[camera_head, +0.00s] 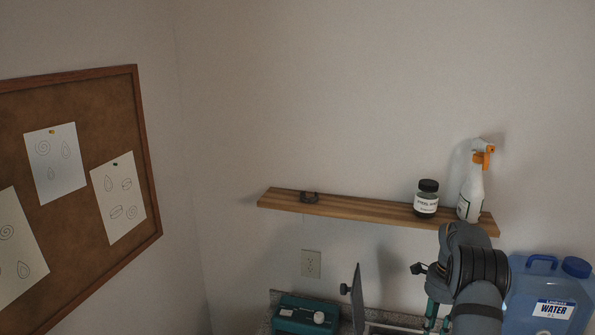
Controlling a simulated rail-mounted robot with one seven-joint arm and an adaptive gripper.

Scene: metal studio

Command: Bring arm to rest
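My arm reaches up from the bottom edge at the lower right of the head view, its grey and black joints in front of the wall below the right end of the wooden shelf. Teal parts that seem to belong to my gripper (437,316) show just left of the arm, pointing down. The arm and the picture's lower edge hide much of the gripper. I cannot see its fingertips, or whether it holds anything.
A blue water jug (545,298) stands right of my arm. A teal box (306,316) and an upright grey panel (358,300) are left.

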